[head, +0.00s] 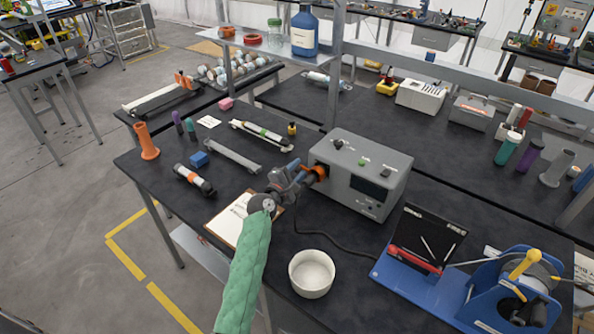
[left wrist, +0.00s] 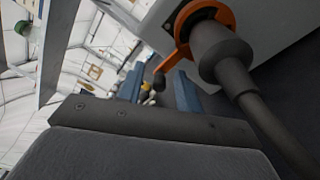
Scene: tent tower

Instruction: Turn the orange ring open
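The orange ring (head: 320,172) sits on the left face of a grey box (head: 372,175). In the left wrist view the orange ring (left wrist: 229,14) surrounds a dark plug (left wrist: 218,50) with a thick cable, and its orange tab points down-left. My left gripper (head: 301,173) is right beside the ring and hides part of it. In the left wrist view the blue fingertips of my left gripper (left wrist: 158,90) are apart, with the tab's end close to the gap between them. I cannot tell whether they touch it. My right gripper is not in view.
A clipboard (head: 228,222) lies under my left arm. A white bowl (head: 311,273) stands in front of the box, and a blue stand (head: 418,290) is at right.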

